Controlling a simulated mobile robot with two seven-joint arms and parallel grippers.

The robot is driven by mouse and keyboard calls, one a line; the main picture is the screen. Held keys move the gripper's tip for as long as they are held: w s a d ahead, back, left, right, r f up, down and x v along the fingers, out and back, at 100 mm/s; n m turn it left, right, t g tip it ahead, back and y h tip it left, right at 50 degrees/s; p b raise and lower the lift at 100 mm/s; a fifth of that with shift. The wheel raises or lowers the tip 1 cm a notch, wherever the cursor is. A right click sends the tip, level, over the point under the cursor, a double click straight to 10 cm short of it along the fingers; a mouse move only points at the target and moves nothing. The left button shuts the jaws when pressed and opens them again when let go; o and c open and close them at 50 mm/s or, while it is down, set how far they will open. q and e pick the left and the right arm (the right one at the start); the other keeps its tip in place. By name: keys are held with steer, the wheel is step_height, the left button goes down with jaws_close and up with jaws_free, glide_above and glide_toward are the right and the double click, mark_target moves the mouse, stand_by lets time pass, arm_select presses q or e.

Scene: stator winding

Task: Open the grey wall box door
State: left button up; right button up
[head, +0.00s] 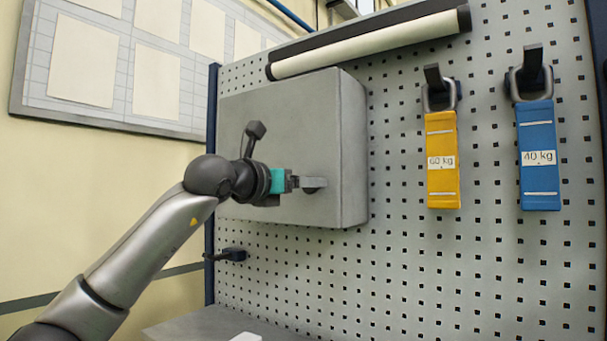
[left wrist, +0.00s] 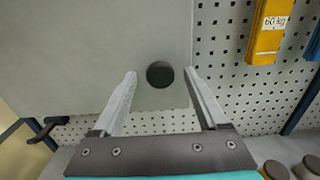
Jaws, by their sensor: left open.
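The grey wall box (head: 300,120) hangs on the perforated panel in the head view, and its door looks shut. A dark round knob (head: 314,184) sits low on the door near its right edge. In the left wrist view the knob (left wrist: 160,75) shows as a dark disc on the grey door (left wrist: 90,60). My left gripper (head: 305,183) is open, with its fingers (left wrist: 160,90) on either side of the knob in the picture. I cannot tell whether they touch it. My right gripper is in neither view.
A yellow 60 kg strap (head: 442,185) and a blue 40 kg strap (head: 539,180) hang on hooks right of the box. A light tube (head: 370,43) lies above it. A dark hook (head: 232,254) juts out below left. A grey surface (head: 200,326) lies beneath.

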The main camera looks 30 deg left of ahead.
arm_select(q)
steer(key=shift+w+d, duration=0.1)
steer(key=shift+w, duration=0.35)
jaws_close()
stand_by(0.4)
stand_by(0.8)
